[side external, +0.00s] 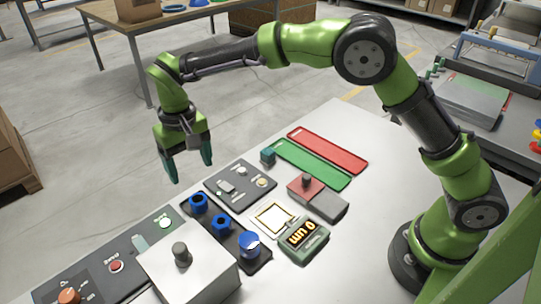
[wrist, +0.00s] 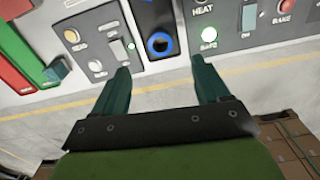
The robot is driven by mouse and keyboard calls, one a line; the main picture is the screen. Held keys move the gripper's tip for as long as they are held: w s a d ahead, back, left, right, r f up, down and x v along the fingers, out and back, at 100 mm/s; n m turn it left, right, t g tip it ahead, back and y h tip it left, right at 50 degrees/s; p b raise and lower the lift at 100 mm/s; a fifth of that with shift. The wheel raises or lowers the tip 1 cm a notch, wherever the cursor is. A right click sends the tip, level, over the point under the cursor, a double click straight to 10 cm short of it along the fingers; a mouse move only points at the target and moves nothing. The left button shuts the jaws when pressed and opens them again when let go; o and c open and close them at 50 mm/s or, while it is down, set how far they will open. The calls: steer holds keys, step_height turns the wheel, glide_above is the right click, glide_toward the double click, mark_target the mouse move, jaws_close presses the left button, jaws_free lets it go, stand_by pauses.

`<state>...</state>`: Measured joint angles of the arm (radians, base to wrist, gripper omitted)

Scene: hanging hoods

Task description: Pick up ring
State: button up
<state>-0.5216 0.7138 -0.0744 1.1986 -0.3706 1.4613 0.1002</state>
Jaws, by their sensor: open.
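Blue ring-like pieces stand in a row on a dark tray (side external: 236,243) on the white table. The far-left blue ring (side external: 199,203) shows a dark hole, as does the middle one (side external: 222,223). The nearest blue piece (side external: 250,244) has a pale band. In the wrist view one blue ring (wrist: 159,44) sits between and beyond the fingertips. My gripper (side external: 189,171) hangs above the table's far-left edge, fingers down, open and empty, apart from the rings. It also shows in the wrist view (wrist: 160,66).
A grey switch panel (side external: 240,184) lies beside the tray. A white box with a knob (side external: 188,268) and a control panel (side external: 110,262) stand near.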

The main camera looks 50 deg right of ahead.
mark_target(198, 197)
steer(key=f, duration=1.1)
steer(key=shift+w+f, duration=0.2)
steer(key=c, duration=1.2)
